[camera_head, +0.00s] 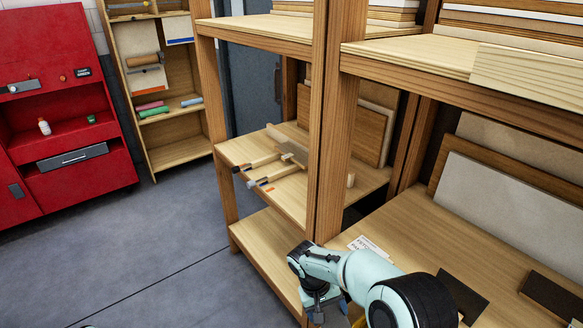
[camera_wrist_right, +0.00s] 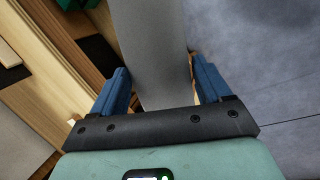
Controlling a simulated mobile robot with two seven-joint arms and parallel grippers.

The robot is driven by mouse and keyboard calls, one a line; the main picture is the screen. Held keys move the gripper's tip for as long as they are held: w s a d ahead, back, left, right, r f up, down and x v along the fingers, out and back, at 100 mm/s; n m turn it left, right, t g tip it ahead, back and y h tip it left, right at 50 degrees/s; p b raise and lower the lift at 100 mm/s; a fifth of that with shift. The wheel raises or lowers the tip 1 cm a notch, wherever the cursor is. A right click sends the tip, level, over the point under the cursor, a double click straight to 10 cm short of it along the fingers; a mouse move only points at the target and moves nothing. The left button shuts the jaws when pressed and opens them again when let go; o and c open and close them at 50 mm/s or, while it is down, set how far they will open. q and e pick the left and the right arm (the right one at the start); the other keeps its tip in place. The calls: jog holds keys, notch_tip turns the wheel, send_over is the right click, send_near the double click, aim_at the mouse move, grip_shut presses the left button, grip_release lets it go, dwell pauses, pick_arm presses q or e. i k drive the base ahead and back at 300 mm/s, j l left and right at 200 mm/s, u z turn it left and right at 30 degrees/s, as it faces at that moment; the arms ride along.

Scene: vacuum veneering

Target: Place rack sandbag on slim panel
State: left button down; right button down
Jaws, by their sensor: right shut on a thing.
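My right gripper (camera_head: 318,308) is at the bottom of the head view, low beside the front edge of the wooden rack. In the right wrist view its blue fingers (camera_wrist_right: 160,88) stand on both sides of a long grey piece and are shut on it. I take this piece to be the rack sandbag (camera_wrist_right: 150,45); its far end runs out of the picture. The head view hardly shows it. I cannot tell which panel is the slim panel. My left gripper is not in view.
The wooden rack (camera_head: 325,130) fills the right, with upright posts near my right arm. A pale panel (camera_head: 500,215) leans on its right shelf, and dark pieces (camera_head: 460,295) lie there. Tools (camera_head: 268,181) lie on the middle shelf. The grey floor (camera_head: 150,240) is open at left.

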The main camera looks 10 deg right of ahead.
aim_at(293, 154)
jog(key=i+j, duration=0.4)
jog(key=i+j+z, duration=0.1)
jog(key=i+j, duration=0.65)
jog(key=j, duration=0.15)
jog(key=i+j+z, duration=0.1)
jog(key=i+j, duration=0.65)
jog(key=j, duration=0.2)
jog(key=i+j+z, duration=0.1)
jog(key=i+j, duration=0.3)
jog(key=j, duration=0.1)
